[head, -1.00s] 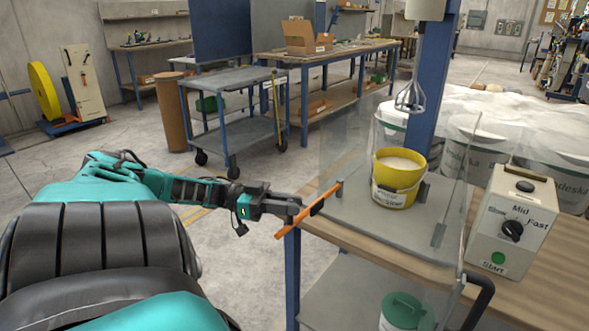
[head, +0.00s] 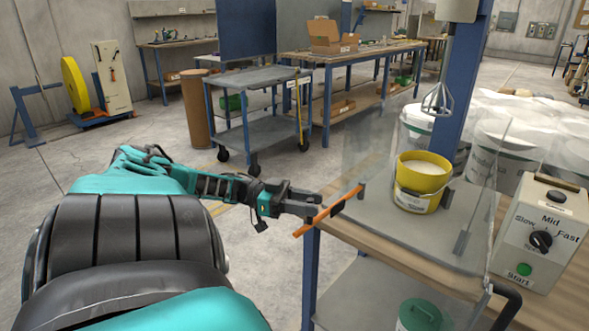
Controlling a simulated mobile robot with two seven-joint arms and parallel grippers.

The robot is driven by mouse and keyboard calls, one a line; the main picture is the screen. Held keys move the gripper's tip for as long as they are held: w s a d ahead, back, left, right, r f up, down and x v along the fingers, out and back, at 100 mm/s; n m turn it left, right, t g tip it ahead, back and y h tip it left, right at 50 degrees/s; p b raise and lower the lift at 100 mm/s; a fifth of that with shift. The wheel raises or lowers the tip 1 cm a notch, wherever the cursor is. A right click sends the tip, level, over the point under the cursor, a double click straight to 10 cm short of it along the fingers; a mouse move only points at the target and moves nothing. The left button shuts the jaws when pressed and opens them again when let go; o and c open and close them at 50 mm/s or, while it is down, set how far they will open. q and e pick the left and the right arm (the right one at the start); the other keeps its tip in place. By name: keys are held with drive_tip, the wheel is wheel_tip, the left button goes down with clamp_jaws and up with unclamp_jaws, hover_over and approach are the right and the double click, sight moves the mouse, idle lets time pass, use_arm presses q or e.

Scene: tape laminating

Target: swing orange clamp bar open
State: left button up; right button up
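The orange clamp bar (head: 346,198) is a thin straight bar at the left front corner of the mixer table. It slants from the clear guard's left edge down to the lower left, and its near end sticks out past the table edge. A small dark block sits on its right side. My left gripper (head: 314,204) comes in from the left, with its fingertips at the middle of the bar, seemingly touching it. The bar passes in front of the tips, so the finger gap is hidden. My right gripper is not in view.
A yellow bucket (head: 422,180) stands under a whisk (head: 438,98) behind the clear guard (head: 478,215). A control box (head: 541,232) with a dial and green button stands at the right. A grey cart (head: 258,78) stands beyond my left arm, with open floor between.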

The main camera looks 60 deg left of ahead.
use_arm(q)
drive_tip(key=b+v, duration=0.3)
drive_tip(key=v, duration=0.9)
drive_tip(key=shift+s+a, duration=0.2)
drive_tip(key=shift+r, duration=0.1)
